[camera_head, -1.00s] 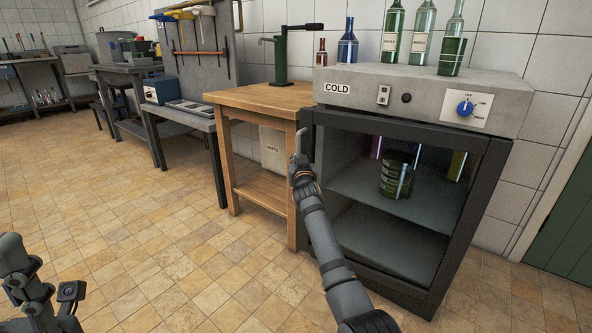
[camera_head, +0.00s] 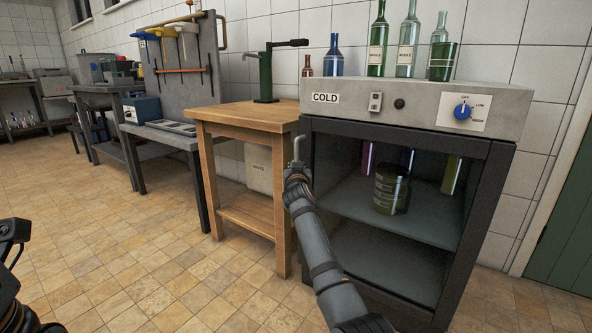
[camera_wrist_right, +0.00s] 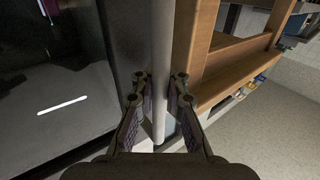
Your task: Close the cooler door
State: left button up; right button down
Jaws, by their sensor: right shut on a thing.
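The cooler (camera_head: 415,105) stands at the right, under a grey top with a COLD label. Its dark-framed glass door (camera_head: 400,135) lies close against the cabinet front; I cannot tell whether a thin gap remains. Shelves and bottles show through the glass. The door's handle (camera_head: 297,148) is a grey upright bar at its left edge. My right gripper (camera_head: 296,172) is at this handle. In the right wrist view, the fingers of my right gripper (camera_wrist_right: 160,88) are shut around the handle bar (camera_wrist_right: 161,45). Only a cropped part of my left arm shows at the lower left; its gripper is out of view.
A wooden table (camera_head: 250,116) with a green corking device (camera_head: 266,75) stands just left of the cooler. Several bottles (camera_head: 378,45) stand on the cooler's top. A grey bench (camera_head: 165,135) is further left. The tiled floor (camera_head: 150,240) in front is clear.

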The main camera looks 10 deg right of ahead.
jog(key=shift+d+f, duration=0.3)
jog(key=shift+d, duration=0.1)
jog(key=c, duration=1.9)
grip_release()
jog(key=o, duration=0.4)
jog(key=shift+s+d+r, duration=0.1)
jog(key=shift+s+d, duration=0.05)
jog(key=shift+d, duration=0.1)
jog(key=shift+a+r, duration=0.15)
jog(key=shift+a, duration=0.15)
jog(key=v, duration=0.7)
jog(key=shift+s, duration=0.25)
